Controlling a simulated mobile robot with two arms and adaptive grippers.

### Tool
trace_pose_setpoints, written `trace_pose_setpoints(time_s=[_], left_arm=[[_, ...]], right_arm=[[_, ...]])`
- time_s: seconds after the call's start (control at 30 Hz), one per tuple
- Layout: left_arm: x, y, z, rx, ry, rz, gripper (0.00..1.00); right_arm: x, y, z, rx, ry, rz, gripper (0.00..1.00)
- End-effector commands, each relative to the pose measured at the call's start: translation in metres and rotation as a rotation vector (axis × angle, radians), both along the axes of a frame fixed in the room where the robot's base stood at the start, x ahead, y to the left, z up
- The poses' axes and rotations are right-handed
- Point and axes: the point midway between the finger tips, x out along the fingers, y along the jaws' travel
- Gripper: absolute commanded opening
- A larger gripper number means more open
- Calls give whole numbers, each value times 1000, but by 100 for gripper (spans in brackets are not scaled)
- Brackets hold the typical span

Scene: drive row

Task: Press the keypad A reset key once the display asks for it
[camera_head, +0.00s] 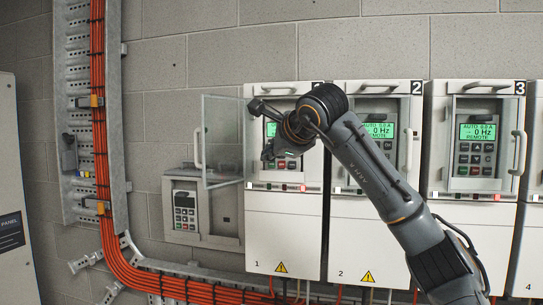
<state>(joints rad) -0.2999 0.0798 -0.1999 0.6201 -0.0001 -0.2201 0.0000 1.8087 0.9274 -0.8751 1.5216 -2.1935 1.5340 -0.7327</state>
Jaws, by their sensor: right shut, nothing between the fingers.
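My right gripper (267,153) is shut and empty, in front of the keypad of drive 1. The drive 1 keypad (281,165) shows a few dark keys and a reddish one just right of the fingertips. Whether the fingers touch it I cannot tell. The green display of drive 1 (271,129) is mostly behind the gripper, and its text cannot be read. No letter A label is readable on any keypad. My left gripper is not in view.
A clear door (222,140) stands open left of drive 1. A small keypad (185,209) sits in a grey wall box below it. Drive 2 (375,235) and drive 3 (474,235) stand to the right; drive 3's display (477,132) reads AUTO, 0 Hz, REMOTE. Orange cables (98,120) run down the left.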

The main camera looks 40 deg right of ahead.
Motion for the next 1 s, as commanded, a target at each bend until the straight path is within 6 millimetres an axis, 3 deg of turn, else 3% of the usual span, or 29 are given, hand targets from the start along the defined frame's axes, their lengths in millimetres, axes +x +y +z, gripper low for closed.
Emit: trace_pose_setpoints(time_s=[0.43,1.0], left_arm=[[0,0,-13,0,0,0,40],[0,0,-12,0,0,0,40]], right_arm=[[-27,32,-1,0,-1,1,0],[-29,34,0,0,0,0,0]])
